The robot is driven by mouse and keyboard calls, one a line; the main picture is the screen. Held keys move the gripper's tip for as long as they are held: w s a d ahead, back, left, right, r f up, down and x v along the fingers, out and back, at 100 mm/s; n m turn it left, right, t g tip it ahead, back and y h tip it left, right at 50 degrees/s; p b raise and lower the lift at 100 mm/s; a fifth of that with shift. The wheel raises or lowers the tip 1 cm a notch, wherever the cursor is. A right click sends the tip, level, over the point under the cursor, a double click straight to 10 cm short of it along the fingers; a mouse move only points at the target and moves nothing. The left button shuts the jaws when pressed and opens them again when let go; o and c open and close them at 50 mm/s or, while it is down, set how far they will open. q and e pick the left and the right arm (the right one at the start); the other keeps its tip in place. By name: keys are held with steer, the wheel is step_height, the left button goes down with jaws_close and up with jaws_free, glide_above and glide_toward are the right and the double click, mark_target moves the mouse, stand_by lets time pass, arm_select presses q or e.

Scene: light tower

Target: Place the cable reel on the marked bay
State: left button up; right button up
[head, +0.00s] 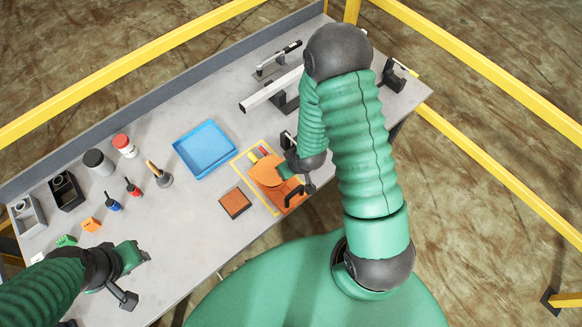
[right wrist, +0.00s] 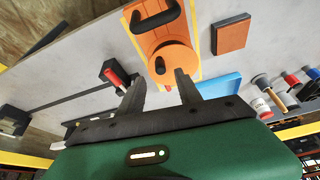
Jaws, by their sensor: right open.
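The cable reel (head: 268,171) is orange, with a round drum and a black handle. It sits within the yellow outline of the marked bay (head: 241,173), nearer its right side. In the right wrist view the reel (right wrist: 172,36) lies beyond my fingertips, with yellow lines of the bay (right wrist: 129,33) on both sides. My right gripper (right wrist: 159,84) is open with nothing between its fingers; in the head view it is partly hidden by my arm beside the reel. My left gripper (head: 141,274) is over the bench at the lower left, away from the reel; its jaw opening is unclear.
A brown block (head: 235,203) lies just left of the bay. A blue tray (head: 205,149) is behind it. Jars, screwdrivers and small blocks stand at the left. A rail-like tool (head: 270,89) lies at the back. Yellow railings (head: 110,77) surround the bench.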

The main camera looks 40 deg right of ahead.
steer(key=s+a+r+g, duration=0.1)
steer(key=s+a+r, duration=0.3)
steer(key=r, duration=0.5)
steer(key=s+a+r+g, duration=0.1)
steer(key=s+a+r, duration=0.25)
steer(key=r, duration=0.55)
arm_select(q)
steer(key=s+b+x, duration=0.2)
steer(key=b+x, duration=0.7)
steer(key=s+f+b+x, duration=0.1)
steer(key=s+b+x, duration=0.1)
steer(key=b+x, duration=0.6)
steer(key=shift+a+f+b, duration=0.15)
steer(key=shift+f+b, duration=0.15)
steer(key=shift+b, duration=0.15)
arm_select(e)
steer(key=s+x, duration=0.2)
steer(key=x, duration=1.6)
steer(key=shift+s+a+f, duration=0.25)
steer(key=shift+s+f, duration=0.05)
steer(key=shift+s, duration=0.1)
steer(key=shift+s+d, duration=0.1)
